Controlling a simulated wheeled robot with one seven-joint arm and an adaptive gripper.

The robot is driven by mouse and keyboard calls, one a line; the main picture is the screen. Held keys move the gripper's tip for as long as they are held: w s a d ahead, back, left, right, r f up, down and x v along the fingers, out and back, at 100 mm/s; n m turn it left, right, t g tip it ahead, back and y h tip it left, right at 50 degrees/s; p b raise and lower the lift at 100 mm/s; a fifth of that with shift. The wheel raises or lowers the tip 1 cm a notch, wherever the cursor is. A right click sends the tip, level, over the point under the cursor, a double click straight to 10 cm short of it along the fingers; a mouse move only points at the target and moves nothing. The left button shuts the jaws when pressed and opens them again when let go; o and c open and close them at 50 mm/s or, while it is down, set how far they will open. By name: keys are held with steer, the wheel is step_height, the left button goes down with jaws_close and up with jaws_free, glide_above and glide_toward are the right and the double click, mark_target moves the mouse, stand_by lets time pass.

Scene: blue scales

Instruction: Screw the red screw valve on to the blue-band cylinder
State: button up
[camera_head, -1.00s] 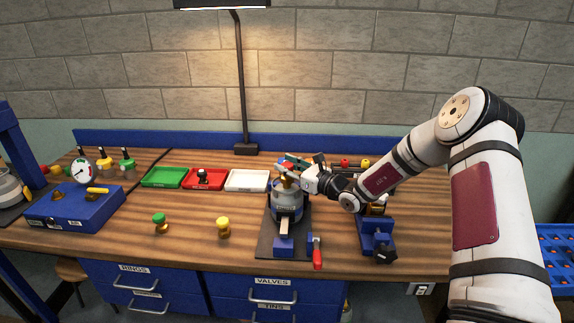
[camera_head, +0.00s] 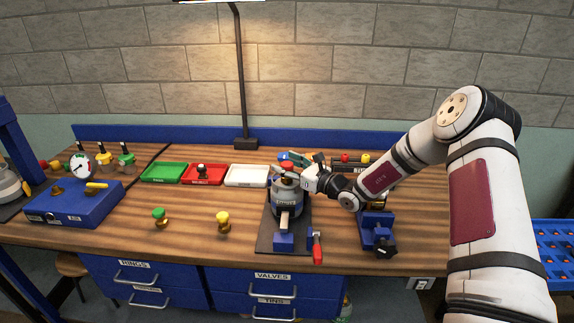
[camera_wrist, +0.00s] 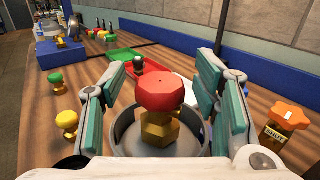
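The red screw valve (camera_wrist: 160,88), with its gold stem, stands upright at the top centre of the grey cylinder (camera_head: 287,198). The cylinder's rim (camera_wrist: 205,150) surrounds the valve in the wrist view. How far the stem is seated in the cylinder cannot be told. The cylinder is held upright in a fixture on a dark plate, and its blue band is hard to make out. My gripper (camera_wrist: 162,92) is open, with one teal-padded finger on each side of the red knob and a visible gap on both sides. It also shows beside the valve in the head view (camera_head: 292,163).
Green (camera_head: 163,172), red (camera_head: 218,180) and white (camera_head: 246,176) trays stand behind. Green (camera_head: 159,216) and yellow (camera_head: 223,222) valves stand at left. A red clamp handle (camera_head: 317,248) is in front, a blue fixture (camera_head: 376,230) at right. An orange valve (camera_wrist: 285,115) stands at right.

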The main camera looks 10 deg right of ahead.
steer(key=v, duration=1.2)
steer(key=shift+w, duration=0.1)
stand_by(0.5)
